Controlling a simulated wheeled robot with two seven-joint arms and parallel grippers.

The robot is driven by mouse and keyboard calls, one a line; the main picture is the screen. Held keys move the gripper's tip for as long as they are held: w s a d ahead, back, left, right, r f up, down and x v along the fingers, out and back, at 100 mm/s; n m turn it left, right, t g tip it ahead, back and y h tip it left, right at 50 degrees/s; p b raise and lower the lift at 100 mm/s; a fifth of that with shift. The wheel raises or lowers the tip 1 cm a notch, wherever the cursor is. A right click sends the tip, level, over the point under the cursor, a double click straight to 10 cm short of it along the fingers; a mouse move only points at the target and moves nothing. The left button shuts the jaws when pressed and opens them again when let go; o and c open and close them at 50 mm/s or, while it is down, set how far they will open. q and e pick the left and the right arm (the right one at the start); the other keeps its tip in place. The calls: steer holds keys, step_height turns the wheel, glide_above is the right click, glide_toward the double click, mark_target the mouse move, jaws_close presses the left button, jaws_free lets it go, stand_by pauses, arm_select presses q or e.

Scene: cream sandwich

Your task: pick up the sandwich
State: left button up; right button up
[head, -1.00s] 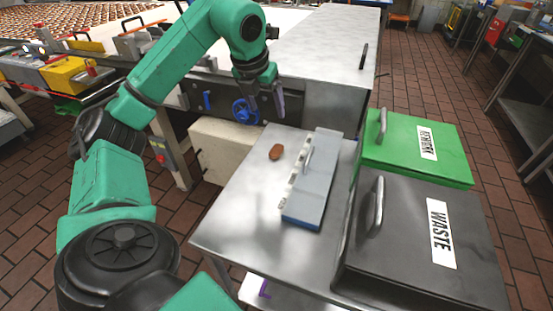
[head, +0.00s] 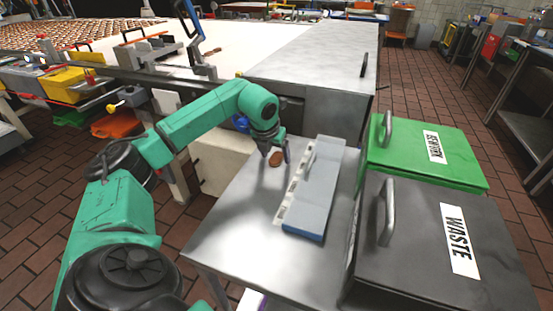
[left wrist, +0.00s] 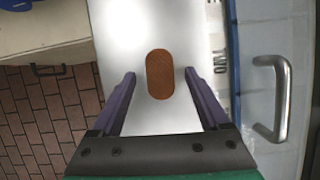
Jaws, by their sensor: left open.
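The sandwich (head: 276,159) is a small brown oval biscuit lying on the steel side table (head: 240,225), near its far edge. In the left wrist view the sandwich (left wrist: 160,74) lies between and a little beyond the fingertips, its long side running roughly along the fingers. My left gripper (head: 275,149) is open and empty, just above the sandwich; its two fingers also show in the left wrist view (left wrist: 160,74), one on each side with gaps. My right gripper is not in view.
A grey-blue lidded box (head: 314,190) with a handle stands on the table close to the right of the sandwich. A green rework bin (head: 405,155) and a dark waste bin (head: 415,225) stand further right. The near part of the table is clear.

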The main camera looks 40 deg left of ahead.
arm_select(q)
jaws_close()
steer(key=shift+r, duration=0.15)
